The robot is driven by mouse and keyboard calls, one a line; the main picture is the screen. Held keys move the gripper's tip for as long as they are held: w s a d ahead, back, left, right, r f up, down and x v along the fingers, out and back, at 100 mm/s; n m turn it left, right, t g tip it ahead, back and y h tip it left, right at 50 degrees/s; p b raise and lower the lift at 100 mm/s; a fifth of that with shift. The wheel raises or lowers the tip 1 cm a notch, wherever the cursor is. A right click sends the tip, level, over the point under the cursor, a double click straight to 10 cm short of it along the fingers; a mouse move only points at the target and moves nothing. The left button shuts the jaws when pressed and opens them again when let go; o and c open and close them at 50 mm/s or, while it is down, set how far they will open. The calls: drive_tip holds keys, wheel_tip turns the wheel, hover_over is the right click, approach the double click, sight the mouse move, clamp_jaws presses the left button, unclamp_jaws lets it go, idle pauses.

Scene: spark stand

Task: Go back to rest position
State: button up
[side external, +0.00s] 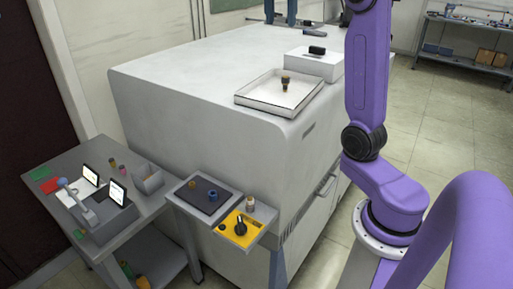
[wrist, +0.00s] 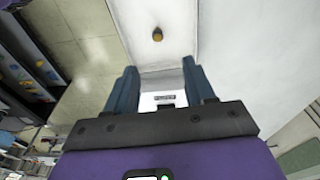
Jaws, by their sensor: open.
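My gripper (side external: 282,14) shows at the top edge of the side external view, its two blue-grey fingers pointing down above the far part of the big white machine top (side external: 200,70). In the wrist view my gripper (wrist: 160,66) has its fingers spread wide, with nothing held between them. A small dark and gold part (side external: 286,83) stands upright in the white tray (side external: 252,100) on the machine, apart from the fingers. The part also shows in the wrist view (wrist: 157,34). The rest of the hand is cut off in the side view.
A white box (side external: 312,68) with a black item (side external: 317,50) on it stands behind the tray. A grey side table (side external: 60,168) at left carries several small items. A small shelf (side external: 175,196) holds a dark mat and a yellow panel (side external: 238,230). Much of the machine top is clear.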

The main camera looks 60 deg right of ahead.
drive_tip(key=s+a+f+n+y, duration=0.1)
drive_tip(key=s+a+f+n, duration=0.1)
drive_tip(key=a+f+n, duration=0.6)
drive_tip(key=s+a+f+n, duration=0.2)
drive_tip(key=a+f+n, duration=0.2)
drive_tip(key=a+n, duration=0.45)
drive_tip(key=s+a+f+n, duration=0.3)
drive_tip(key=s+f+n, duration=0.3)
drive_tip(key=s, duration=0.4)
drive_tip(key=s+a+f+n, duration=0.3)
drive_tip(key=s+f+n, duration=0.4)
drive_tip(key=s, duration=0.3)
drive_tip(key=shift+a+f+y, duration=0.35)
drive_tip(key=shift+f+y, duration=0.05)
drive_tip(key=shift+f, duration=0.15)
